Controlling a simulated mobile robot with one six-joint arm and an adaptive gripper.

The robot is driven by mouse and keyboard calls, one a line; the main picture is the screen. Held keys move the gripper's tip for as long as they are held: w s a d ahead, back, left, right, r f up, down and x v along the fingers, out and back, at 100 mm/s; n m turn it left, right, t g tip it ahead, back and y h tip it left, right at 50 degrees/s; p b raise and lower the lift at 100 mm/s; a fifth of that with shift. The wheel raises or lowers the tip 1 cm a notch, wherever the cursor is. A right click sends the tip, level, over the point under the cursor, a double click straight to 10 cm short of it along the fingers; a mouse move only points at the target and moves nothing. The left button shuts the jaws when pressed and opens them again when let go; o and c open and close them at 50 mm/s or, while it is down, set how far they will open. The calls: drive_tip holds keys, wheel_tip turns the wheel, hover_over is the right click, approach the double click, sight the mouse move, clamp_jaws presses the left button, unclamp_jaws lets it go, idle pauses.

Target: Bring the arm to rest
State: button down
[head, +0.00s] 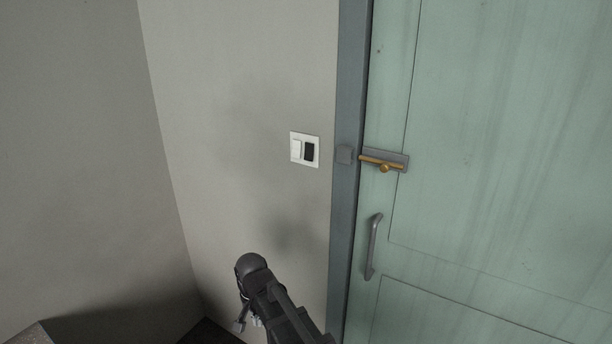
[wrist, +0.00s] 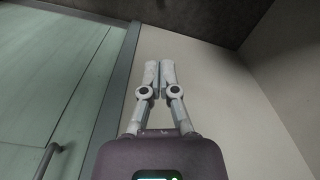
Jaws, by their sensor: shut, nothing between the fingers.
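My gripper (wrist: 159,65) is shut and empty in the wrist view, its two pale fingers side by side against the plain wall. In the head view my dark arm rises from the bottom edge, in front of the wall and left of the door. Part of my gripper (head: 241,324) shows there low beside the arm; its fingertips are hard to make out. Nothing is held, and no contact with the wall or door can be seen.
A green door (head: 480,150) with a brass bolt (head: 382,163) and a grey pull handle (head: 373,247) fills the right. A white switch plate (head: 297,149) with one dark rocker is on the wall (head: 230,80). A concrete bench edge (head: 33,335) seems to show at bottom left.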

drive_tip(key=s+d+n, duration=0.2)
drive_tip(key=d, duration=2.8)
drive_tip(key=shift+s, duration=0.2)
drive_tip(key=shift+a, duration=0.1)
